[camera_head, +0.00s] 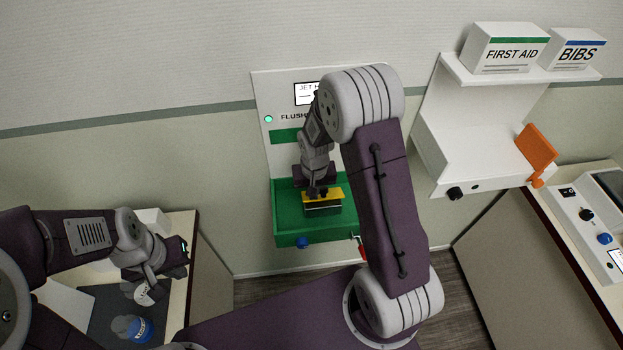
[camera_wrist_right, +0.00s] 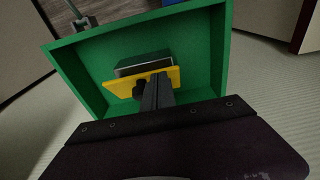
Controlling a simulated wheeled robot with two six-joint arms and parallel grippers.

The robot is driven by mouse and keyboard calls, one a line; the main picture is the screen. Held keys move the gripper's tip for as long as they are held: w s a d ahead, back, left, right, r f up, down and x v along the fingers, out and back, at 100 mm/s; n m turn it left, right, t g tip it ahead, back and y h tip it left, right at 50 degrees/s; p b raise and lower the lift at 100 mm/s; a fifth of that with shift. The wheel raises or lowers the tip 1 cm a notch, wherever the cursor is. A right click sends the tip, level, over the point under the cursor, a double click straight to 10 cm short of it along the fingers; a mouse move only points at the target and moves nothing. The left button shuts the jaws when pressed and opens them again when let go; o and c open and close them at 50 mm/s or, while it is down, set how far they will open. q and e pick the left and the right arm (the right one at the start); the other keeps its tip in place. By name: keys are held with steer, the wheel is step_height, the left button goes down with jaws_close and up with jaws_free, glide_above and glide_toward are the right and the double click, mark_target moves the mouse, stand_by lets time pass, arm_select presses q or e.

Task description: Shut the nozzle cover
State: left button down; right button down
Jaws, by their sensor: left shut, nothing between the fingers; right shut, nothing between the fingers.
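A green open box (camera_head: 285,215) sits on a white wall panel (camera_head: 262,92) marked "JET H" and "FLUSH", the rest hidden by my right arm. A yellow plate (camera_head: 335,193), which looks like the nozzle cover, stands tilted at a dark-grey block (camera_head: 325,208) inside the box. My right gripper (camera_head: 318,190) is shut and empty, its tips at the yellow plate. In the right wrist view the shut fingers (camera_wrist_right: 157,90) overlap the plate (camera_wrist_right: 120,88); I cannot tell if they touch. My left gripper (camera_head: 182,262) is shut and empty above the left counter.
A blue knob (camera_head: 302,243) is on the box's front. A white shelf unit (camera_head: 460,150) with an orange flap (camera_head: 537,147) hangs at right. A blue-topped item (camera_head: 140,328) stands on the dark mat (camera_head: 105,305) at left. A control panel (camera_head: 590,225) is on the right counter.

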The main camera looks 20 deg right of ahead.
steer(key=shift+s+f, duration=0.15)
steer(key=shift+s, duration=0.2)
arm_select(q)
steer(key=shift+s+a+f, duration=0.1)
steer(key=shift+s+f, duration=0.05)
steer(key=shift+s, duration=0.2)
steer(key=shift+w, duration=0.1)
arm_select(e)
steer(key=shift+w, duration=0.15)
